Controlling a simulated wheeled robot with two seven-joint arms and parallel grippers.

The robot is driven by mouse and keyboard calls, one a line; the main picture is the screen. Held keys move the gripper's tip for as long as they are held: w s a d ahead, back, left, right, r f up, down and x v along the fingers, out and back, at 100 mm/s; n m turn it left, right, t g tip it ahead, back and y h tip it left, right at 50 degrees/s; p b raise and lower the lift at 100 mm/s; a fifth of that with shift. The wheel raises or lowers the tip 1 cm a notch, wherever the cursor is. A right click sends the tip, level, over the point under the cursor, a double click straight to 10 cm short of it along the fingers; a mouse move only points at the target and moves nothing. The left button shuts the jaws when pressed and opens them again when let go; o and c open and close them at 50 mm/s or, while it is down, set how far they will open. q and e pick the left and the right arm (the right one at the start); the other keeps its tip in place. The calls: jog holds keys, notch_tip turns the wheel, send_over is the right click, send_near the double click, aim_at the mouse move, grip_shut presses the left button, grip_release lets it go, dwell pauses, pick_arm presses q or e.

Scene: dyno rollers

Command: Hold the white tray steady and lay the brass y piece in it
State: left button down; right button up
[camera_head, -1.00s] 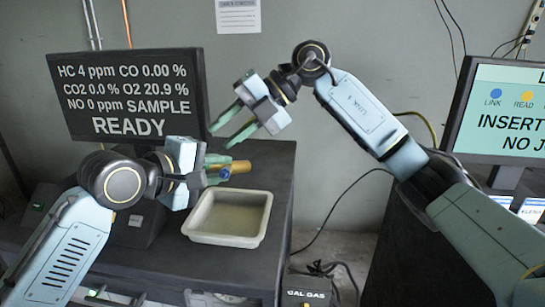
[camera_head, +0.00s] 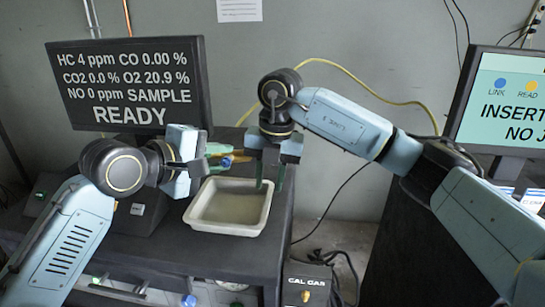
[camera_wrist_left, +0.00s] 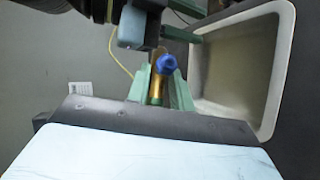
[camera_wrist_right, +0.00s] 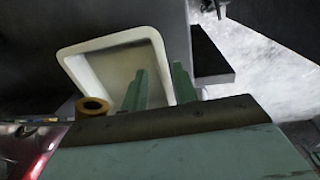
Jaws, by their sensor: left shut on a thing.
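The white tray (camera_head: 222,230) sits upright on the dark bench top and looks empty. My left gripper (camera_head: 220,155) is shut on the brass y piece (camera_head: 238,159), held above the tray's back left side. The left wrist view shows the brass body (camera_wrist_left: 156,90) with a blue end between the green fingers. My right gripper (camera_head: 269,178) points down at the tray's right side, open and empty. In the right wrist view its fingers (camera_wrist_right: 160,85) stand on either side of the tray's wall (camera_wrist_right: 162,58). Whether they touch it, I cannot tell.
A monitor reading READY (camera_head: 128,85) stands behind my left arm. Another screen (camera_head: 508,105) is at the right. A yellow hose (camera_head: 350,87) runs along the wall behind my right arm. A CAL GAS box (camera_head: 306,290) is on the floor beside the bench.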

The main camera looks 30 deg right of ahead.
aim_at(268, 193)
jog(key=shift+w+a+f, duration=0.1)
jog(key=shift+a+f, duration=0.05)
jog(key=shift+f, duration=1)
jog(key=shift+a+f, duration=0.1)
jog(key=shift+f, duration=1.05)
pick_arm(q)
jog(key=shift+s+d+r, duration=0.15)
jog(key=shift+r, duration=0.15)
